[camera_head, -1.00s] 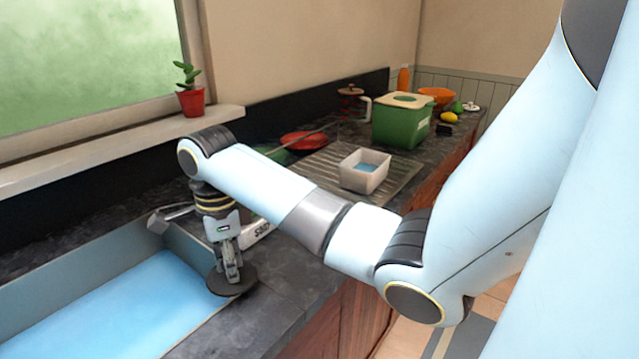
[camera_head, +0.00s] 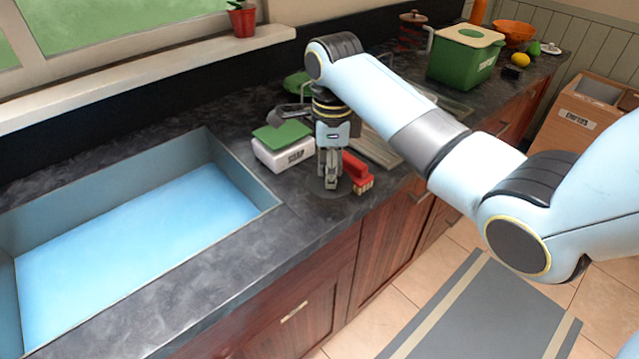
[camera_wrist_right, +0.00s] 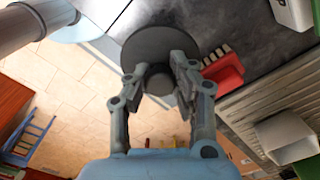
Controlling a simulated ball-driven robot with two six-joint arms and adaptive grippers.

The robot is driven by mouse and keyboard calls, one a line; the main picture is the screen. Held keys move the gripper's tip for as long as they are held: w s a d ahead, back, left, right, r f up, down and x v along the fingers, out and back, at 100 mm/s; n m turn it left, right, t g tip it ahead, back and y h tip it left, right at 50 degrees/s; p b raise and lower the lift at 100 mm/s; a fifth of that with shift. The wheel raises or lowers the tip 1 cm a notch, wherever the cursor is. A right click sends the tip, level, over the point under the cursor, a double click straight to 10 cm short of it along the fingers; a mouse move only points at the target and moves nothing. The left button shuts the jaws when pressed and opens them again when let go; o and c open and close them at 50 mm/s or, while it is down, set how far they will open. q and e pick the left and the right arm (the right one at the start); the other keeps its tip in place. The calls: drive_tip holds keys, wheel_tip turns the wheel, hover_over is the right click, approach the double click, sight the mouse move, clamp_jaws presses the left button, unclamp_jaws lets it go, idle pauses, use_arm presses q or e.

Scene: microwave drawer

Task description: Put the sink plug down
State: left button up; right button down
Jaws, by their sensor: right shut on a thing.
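The sink plug (camera_head: 320,188) is a dark round disc with a knob on top. My right gripper (camera_head: 330,182) points down and is shut on its knob, over the counter (camera_head: 235,245) near its front edge. In the right wrist view the plug (camera_wrist_right: 145,42) shows beyond the fingertips (camera_wrist_right: 158,80), which pinch the knob. The disc looks level and close to the counter top; I cannot tell whether it touches. The sink (camera_head: 235,178) with blue water (camera_head: 130,260) lies to the left. My left gripper is not in view.
A white box with a green pad (camera_head: 284,152) stands just left of the gripper. A red brush (camera_head: 355,168) lies close on the right, also in the wrist view (camera_wrist_right: 226,72). A green bin (camera_head: 462,60) stands farther back. Bare counter lies between sink and gripper.

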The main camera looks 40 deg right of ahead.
sight(317, 175)
drive_tip(key=w+f, duration=0.2)
drive_tip(key=w, duration=0.1)
drive_tip(key=shift+a, duration=0.4)
drive_tip(key=shift+f, duration=2)
drive_tip(key=shift+f, duration=0.1)
drive_tip(key=c, duration=1.1)
unclamp_jaws()
drive_tip(key=shift+c, duration=0.2)
wheel_tip(317, 175, up, 12)
drive_tip(key=shift+r, duration=0.15)
